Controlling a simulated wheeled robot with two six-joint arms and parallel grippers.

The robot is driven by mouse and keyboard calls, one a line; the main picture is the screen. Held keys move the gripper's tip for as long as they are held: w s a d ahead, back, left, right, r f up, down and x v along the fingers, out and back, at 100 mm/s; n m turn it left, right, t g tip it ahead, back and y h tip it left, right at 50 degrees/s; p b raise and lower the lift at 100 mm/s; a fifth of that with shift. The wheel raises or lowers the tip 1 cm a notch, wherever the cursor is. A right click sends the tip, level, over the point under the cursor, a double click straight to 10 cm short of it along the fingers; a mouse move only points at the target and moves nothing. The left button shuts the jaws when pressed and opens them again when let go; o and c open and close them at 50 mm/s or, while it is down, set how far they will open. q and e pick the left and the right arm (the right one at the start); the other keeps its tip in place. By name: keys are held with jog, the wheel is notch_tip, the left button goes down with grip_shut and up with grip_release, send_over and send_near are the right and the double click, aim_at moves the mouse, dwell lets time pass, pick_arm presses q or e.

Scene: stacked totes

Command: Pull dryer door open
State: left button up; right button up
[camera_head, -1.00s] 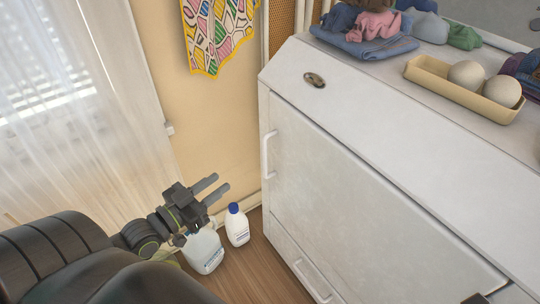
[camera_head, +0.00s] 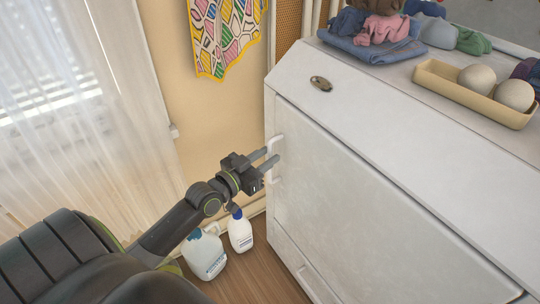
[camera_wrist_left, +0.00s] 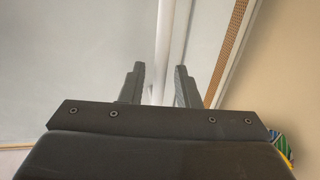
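The dryer (camera_head: 385,140) is a white cabinet with a sloped top. Its door (camera_head: 350,195) is a large white front panel and looks closed. The white bar handle (camera_head: 275,158) stands upright at the door's left edge. My left gripper (camera_head: 268,162) is at this handle, fingers pointing to it. In the left wrist view the handle (camera_wrist_left: 164,50) runs between the two open fingers (camera_wrist_left: 160,85), with gaps beside it. Whether either finger touches it cannot be told. My right gripper is not in view.
White bottles with a blue cap (camera_head: 240,232) and a larger jug (camera_head: 205,254) stand on the wooden floor below my left arm. Folded clothes (camera_head: 370,45) and a tray (camera_head: 465,97) with two balls lie on top. A patterned cloth (camera_head: 225,35) hangs on the wall.

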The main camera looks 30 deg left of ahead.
pick_arm(q)
jog(key=shift+w+d, duration=0.2)
jog(key=shift+w, duration=0.7)
grip_shut()
